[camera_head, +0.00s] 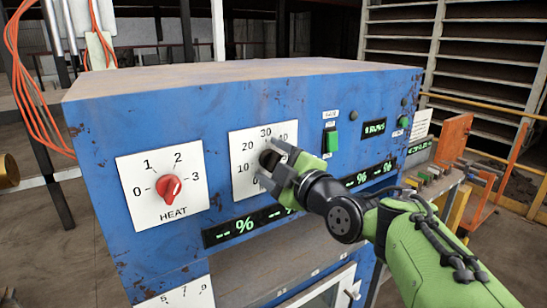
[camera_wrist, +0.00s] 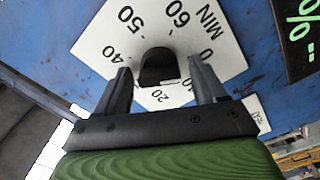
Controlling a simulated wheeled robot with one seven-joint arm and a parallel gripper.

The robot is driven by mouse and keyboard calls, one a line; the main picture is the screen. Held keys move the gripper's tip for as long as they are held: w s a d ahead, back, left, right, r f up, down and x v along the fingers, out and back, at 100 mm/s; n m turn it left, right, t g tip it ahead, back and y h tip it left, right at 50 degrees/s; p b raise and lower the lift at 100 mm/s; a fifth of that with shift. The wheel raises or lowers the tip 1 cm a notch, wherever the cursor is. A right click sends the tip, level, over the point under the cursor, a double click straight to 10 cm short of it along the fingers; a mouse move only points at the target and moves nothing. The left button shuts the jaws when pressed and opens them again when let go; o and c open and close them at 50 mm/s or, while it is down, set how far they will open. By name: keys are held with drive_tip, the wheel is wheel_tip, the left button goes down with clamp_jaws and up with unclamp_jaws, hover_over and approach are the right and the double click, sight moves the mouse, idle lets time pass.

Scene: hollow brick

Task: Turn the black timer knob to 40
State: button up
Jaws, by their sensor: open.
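The black timer knob (camera_head: 268,158) sits on a white dial plate (camera_head: 240,183) on the front of a blue machine. Its scale shows 10, 20, 30 and 40 in the head view; 50, 60 and MIN show in the wrist view. My gripper (camera_head: 281,170) is open at the plate. In the wrist view the knob (camera_wrist: 158,65) stands between the two spread fingers of my gripper (camera_wrist: 162,84), with a gap visible on each side. The fingers cover part of the scale. I cannot tell which number the knob points to.
A red HEAT knob (camera_head: 169,187) on its own white plate is left of the timer. A green switch (camera_head: 331,140) is to the right. Green-lit percent displays (camera_head: 243,225) lie below the dial, close to my wrist. Orange cables (camera_head: 27,95) hang at the left.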

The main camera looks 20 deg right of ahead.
drive_tip(key=c, duration=1)
drive_tip(key=shift+o, duration=0.2)
drive_tip(key=shift+f+m, duration=0.1)
drive_tip(key=shift+m, duration=0.2)
